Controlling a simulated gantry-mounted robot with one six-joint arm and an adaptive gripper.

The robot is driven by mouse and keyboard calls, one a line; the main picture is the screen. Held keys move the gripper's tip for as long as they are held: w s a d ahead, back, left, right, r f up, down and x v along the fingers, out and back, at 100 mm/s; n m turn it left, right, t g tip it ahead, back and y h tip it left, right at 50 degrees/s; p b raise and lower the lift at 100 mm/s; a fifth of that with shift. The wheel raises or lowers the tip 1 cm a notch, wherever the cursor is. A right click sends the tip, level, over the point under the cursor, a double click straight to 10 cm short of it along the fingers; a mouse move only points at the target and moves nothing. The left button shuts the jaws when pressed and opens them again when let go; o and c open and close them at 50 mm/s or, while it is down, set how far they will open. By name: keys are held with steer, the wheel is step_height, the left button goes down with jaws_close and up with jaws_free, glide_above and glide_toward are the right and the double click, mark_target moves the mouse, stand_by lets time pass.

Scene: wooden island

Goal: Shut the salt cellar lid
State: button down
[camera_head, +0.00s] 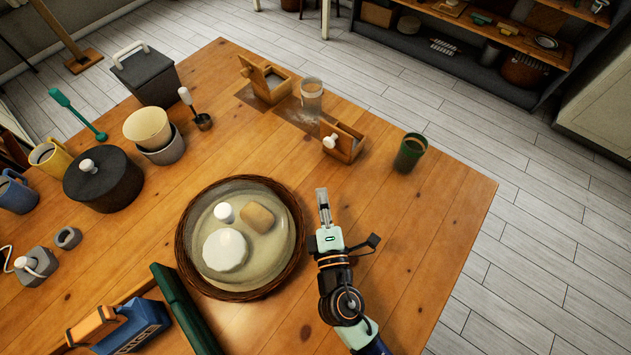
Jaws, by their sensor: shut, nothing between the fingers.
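Two small wooden boxes stand on the wooden table in the head view; I cannot tell for certain which is the salt cellar. The nearer box (350,149) has a lid with a white knob (330,141) on its left side; the lid looks tilted up, open. The farther box (276,91) also has its lid (256,74) raised, on its left side. My gripper (322,192) is shut and empty, between the woven tray and the table's right part. It points toward the nearer box and is apart from it.
A glass jar (312,97) stands between the boxes and a dark green cup (409,153) right of the nearer one. A round woven tray (186,262) with several items lies left of my gripper. The table's right corner (450,200) is clear.

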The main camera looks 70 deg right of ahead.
steer(key=p, duration=0.1)
glide_toward(324, 142)
steer(key=w, duration=0.4)
steer(key=d, duration=0.1)
steer(key=d+p, duration=0.1)
steer(key=d, duration=0.3)
steer(key=shift+s+d+p, duration=0.15)
steer(key=shift+s+p, duration=0.15)
steer(key=shift+s, duration=0.05)
steer(key=shift+r, duration=0.15)
